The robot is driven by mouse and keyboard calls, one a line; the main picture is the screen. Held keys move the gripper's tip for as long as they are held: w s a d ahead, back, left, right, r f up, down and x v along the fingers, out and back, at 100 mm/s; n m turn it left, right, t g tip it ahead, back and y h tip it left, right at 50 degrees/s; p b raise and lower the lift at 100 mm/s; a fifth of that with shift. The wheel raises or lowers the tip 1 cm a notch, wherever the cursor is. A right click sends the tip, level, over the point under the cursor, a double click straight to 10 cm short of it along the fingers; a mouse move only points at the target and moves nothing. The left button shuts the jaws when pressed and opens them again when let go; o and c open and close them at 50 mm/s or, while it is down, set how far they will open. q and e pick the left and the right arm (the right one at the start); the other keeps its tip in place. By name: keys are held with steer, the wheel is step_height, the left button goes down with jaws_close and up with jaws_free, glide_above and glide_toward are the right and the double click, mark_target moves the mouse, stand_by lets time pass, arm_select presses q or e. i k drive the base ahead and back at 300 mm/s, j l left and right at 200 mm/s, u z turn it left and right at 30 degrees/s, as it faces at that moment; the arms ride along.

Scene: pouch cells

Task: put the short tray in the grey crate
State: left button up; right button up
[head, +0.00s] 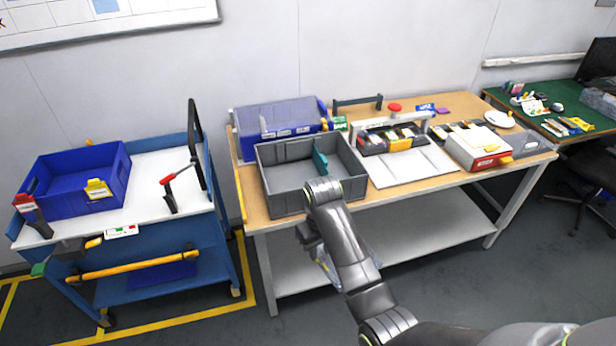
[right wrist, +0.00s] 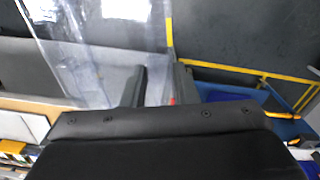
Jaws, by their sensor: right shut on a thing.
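The grey crate (head: 283,203) stands on the wooden bench in the head view, open at the top, with a teal piece (head: 320,162) inside. My right gripper (head: 318,255) hangs in front of the bench's front edge, below the crate. It is shut on a clear see-through tray, which I take for the short tray; it shows partly behind my wrist in the head view (head: 328,268). In the right wrist view the clear tray (right wrist: 95,50) fills the upper left, its wall at the finger pads (right wrist: 158,85). My left gripper is not in view.
A blue cart (head: 225,250) with a blue bin (head: 118,172) stands at the left. A blue box with a clear lid (head: 280,115) sits behind the crate. A white panel (head: 415,168) and a red-white device (head: 475,148) lie to the right. The bench's lower shelf (head: 430,225) looks clear.

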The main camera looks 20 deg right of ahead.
mark_target(294, 186)
steer(key=i, duration=1.45)
